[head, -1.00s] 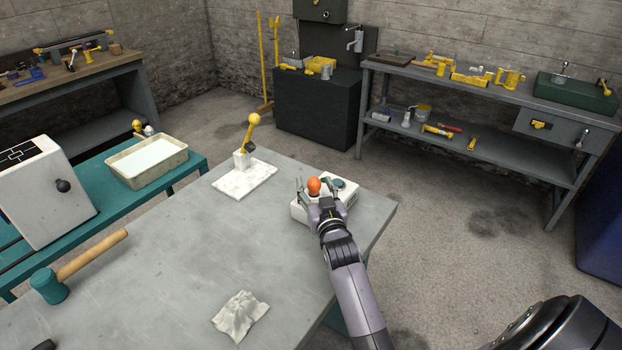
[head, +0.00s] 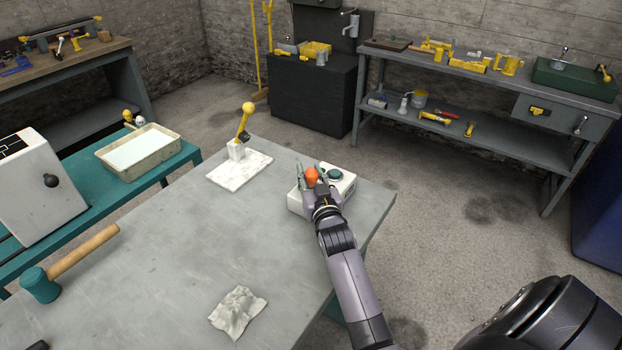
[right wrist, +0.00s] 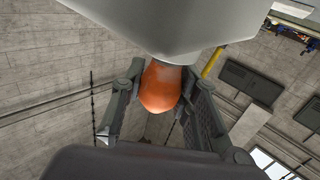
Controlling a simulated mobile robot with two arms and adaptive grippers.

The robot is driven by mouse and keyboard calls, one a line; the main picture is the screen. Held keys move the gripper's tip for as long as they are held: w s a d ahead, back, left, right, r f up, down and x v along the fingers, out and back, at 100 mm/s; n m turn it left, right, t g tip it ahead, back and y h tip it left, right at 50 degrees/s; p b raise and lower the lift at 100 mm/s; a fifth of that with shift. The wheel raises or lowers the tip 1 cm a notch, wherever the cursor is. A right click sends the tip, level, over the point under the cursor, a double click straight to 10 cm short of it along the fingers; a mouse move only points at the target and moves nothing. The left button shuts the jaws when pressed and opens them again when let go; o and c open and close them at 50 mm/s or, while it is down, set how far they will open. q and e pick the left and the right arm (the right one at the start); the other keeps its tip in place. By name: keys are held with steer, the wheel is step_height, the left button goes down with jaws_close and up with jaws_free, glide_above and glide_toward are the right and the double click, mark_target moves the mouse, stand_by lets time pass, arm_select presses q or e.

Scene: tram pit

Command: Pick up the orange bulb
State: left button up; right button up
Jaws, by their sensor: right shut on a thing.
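The orange bulb (head: 311,177) is at the left end of the white box (head: 342,183), near the far right corner of the grey table. My right gripper (head: 309,183) is shut on the bulb. In the right wrist view the bulb (right wrist: 160,87) sits between the two dark fingers (right wrist: 160,100), against a large pale surface at the top. I cannot tell whether the bulb is clear of the box. My left gripper is not in view.
A marble plate with a yellow-knobbed lever (head: 240,165) stands left of the box. A crumpled cloth (head: 237,312) and a teal mallet (head: 42,284) lie on the table (head: 180,265). The table's middle is clear. A tray (head: 140,152) stands on the teal bench.

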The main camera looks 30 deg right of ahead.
steer(key=shift+w, duration=0.1)
steer(key=shift+c, duration=0.7)
steer(key=shift+r, duration=0.4)
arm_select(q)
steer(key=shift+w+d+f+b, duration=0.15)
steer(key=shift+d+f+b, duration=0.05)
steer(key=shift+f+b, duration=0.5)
arm_select(e)
step_height(320, 180, up, 19)
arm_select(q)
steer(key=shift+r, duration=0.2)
arm_select(e)
steer(key=shift+r, duration=0.15)
arm_select(q)
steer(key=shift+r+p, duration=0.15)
steer(key=shift+p, duration=0.2)
